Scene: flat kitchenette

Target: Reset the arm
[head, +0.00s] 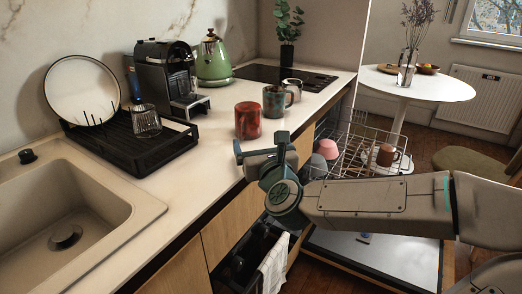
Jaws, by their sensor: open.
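My arm reaches in from the right in the head view. My gripper (262,152) is at the counter's front edge, just in front of a red mug (248,121). Its two fingers are apart and I see nothing between them. I cannot tell whether the gripper touches the counter (205,150). The arm passes above the opened dishwasher door (370,252) and hides part of the dishwasher.
A dark patterned mug (274,103) and a white mug (292,86) stand behind the red one. The pulled-out dishwasher rack (345,165) holds a pink bowl (327,149) and a brown mug (386,154). A dish rack (130,140) and sink (60,210) are left.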

